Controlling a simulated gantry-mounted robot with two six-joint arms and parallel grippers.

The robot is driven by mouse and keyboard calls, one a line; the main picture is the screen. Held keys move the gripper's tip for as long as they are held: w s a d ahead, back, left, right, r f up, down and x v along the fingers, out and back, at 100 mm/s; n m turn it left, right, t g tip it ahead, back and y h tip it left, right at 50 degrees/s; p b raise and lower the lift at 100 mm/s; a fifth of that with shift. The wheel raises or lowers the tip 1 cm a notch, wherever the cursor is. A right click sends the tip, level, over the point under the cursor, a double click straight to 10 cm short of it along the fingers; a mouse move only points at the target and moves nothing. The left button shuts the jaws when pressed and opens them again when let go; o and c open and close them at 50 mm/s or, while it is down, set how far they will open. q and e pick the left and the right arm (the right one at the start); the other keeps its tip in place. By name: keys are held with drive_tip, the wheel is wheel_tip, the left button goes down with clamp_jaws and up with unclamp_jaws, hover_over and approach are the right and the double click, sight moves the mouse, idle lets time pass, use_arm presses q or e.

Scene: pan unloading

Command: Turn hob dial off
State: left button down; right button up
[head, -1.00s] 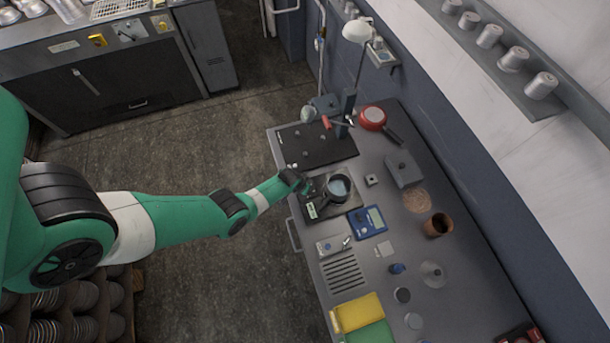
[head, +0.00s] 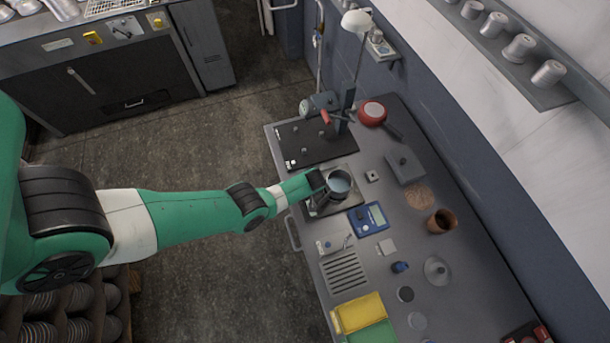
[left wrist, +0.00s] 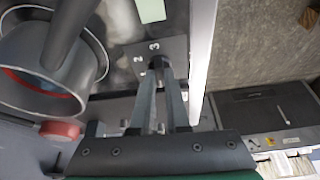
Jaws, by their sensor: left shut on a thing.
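The hob (head: 348,206) is a dark square plate on the grey bench, with a grey pan (head: 340,184) on it holding something pale blue. In the left wrist view the pan (left wrist: 95,62) is at the upper left. There the hob's dial (left wrist: 160,62) is a small dark knob on a dark panel with white numbers. My left gripper (left wrist: 161,80) is shut on the dial, its fingers partly covering it. In the head view my left gripper (head: 316,183) is at the hob's left edge and hides the dial. My right gripper is in neither view.
A blue scale (head: 368,218) lies close to the hob. A black board (head: 308,150) and a red pan (head: 373,112) are farther back. A brown pot (head: 440,221) stands to the right. A yellow tray (head: 358,312) is at the front.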

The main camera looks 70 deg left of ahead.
use_arm(q)
drive_tip(key=shift+n, duration=0.6)
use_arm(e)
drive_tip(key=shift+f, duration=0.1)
use_arm(q)
drive_tip(key=c, duration=0.9)
unclamp_jaws()
drive_tip(key=shift+r, duration=0.1)
